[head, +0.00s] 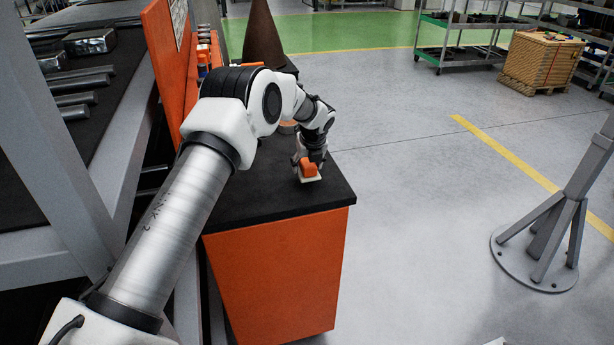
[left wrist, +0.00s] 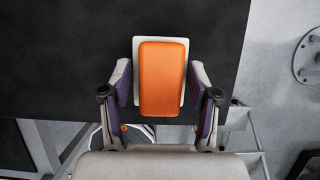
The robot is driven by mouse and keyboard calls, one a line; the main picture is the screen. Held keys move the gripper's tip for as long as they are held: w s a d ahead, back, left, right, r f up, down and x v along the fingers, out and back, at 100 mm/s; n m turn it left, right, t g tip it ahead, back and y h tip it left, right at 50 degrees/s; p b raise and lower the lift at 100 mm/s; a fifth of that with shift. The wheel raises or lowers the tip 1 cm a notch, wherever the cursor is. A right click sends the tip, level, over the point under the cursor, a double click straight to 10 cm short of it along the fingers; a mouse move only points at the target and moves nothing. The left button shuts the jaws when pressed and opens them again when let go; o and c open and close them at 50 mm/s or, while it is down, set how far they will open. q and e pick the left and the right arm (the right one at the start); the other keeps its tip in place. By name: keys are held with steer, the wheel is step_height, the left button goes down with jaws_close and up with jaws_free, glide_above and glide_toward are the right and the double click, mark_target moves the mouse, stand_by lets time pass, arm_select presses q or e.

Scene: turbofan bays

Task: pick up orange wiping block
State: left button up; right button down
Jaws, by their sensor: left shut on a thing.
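The orange wiping block (head: 308,168) has an orange top on a white base and is over the black top of the orange cabinet (head: 277,205), near its right edge. In the left wrist view the orange wiping block (left wrist: 161,78) is between the fingers. My left gripper (head: 307,161) is shut on it; its fingers (left wrist: 160,96) press on both sides. I cannot tell whether the block touches the cabinet top. My right gripper is in neither view.
A dark brown cone (head: 263,38) stands behind the cabinet top. Grey shelving with metal parts (head: 90,42) is on the left. A grey post with a round base (head: 545,250) stands on the floor at right. Open floor lies right of the cabinet.

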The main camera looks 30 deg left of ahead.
arm_select(q)
steer(key=s+d+b, duration=0.1)
steer(key=s+d, duration=0.2)
steer(key=d, duration=0.1)
steer(key=s+d+r+b, duration=0.1)
steer(key=s+d, duration=0.2)
steer(key=d, duration=0.1)
steer(key=s+d+b, duration=0.1)
steer(key=s+d, duration=0.3)
steer(key=shift+s+r+b, duration=0.1)
steer(key=shift+r+b, duration=0.05)
steer(key=shift+b, duration=0.25)
steer(key=shift+o, duration=1.2)
